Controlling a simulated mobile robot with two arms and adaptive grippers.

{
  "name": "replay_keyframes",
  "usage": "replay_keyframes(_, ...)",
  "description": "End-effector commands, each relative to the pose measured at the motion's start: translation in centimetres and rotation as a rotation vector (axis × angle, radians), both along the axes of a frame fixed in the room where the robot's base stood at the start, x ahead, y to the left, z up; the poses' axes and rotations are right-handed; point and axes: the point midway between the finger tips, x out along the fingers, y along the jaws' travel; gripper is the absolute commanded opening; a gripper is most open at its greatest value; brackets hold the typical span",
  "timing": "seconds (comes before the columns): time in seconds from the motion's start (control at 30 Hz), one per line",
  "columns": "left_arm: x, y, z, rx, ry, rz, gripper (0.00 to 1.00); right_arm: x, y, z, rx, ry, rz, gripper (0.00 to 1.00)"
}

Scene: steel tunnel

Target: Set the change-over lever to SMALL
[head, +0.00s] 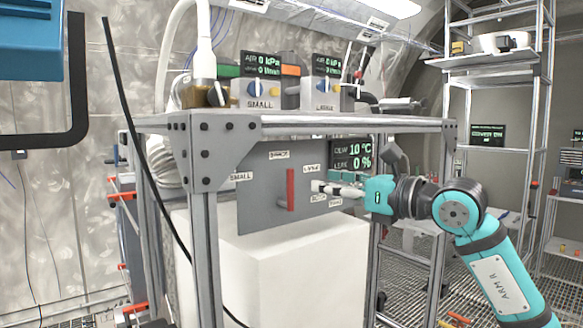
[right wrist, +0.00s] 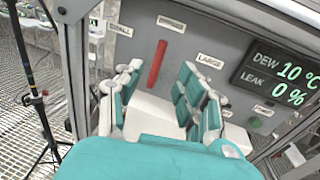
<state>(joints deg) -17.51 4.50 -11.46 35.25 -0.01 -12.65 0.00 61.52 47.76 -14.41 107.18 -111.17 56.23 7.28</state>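The change-over lever is a red bar (head: 290,190) on a grey panel (head: 262,208) under the frame's top. It stands upright, its top towards the middle label (head: 278,154), between the SMALL label (head: 241,176) on the left and the LARGE label (head: 312,168) on the right. In the right wrist view the lever (right wrist: 157,63) shows between and beyond the fingertips. My right gripper (head: 318,188) is just right of the lever in the head view. Its fingers (right wrist: 160,85) are spread and empty; no contact with the lever shows. My left gripper is not in view.
A display (head: 352,155) reads DEW 10 °C and LEAK 0 %. A white block (head: 290,270) stands below the panel. A frame post (head: 205,260) and a dark cable (head: 140,150) are on the left. Shelving (head: 495,60) stands at the right.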

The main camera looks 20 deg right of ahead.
Motion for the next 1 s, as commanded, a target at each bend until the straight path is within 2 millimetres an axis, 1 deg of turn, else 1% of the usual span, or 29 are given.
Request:
replay_keyframes(0.03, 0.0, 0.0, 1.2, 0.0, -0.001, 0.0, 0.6, 1.0, 0.7, 0.6, 0.003, 0.002, 0.003, 0.38)
replay_keyframes(0.1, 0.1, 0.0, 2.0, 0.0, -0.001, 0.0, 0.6, 2.4, 1.5, 0.6, 0.003, 0.003, 0.003, 0.38)
replay_keyframes(0.3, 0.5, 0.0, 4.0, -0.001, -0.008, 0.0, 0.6, 5.8, 3.6, 0.5, 0.003, 0.002, 0.003, 0.38)
replay_keyframes(0.43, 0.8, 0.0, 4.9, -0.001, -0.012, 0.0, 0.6, 7.4, 4.5, 0.3, 0.003, 0.002, 0.001, 0.38)
replay_keyframes(0.6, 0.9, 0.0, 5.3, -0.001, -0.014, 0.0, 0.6, 8.5, 5.1, 0.1, 0.001, 0.0, 0.0, 0.38)
replay_keyframes(0.9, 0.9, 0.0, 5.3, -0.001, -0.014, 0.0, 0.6, 8.7, 5.3, -0.1, 0.0, -0.001, 0.0, 0.38)
replay_keyframes(0.97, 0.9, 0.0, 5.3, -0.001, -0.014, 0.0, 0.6, 8.7, 5.3, 0.0, 0.001, -0.001, 0.0, 0.32)
replay_keyframes(1.0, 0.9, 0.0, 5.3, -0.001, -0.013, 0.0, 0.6, 8.7, 5.3, 0.0, 0.001, -0.001, 0.0, 0.26)
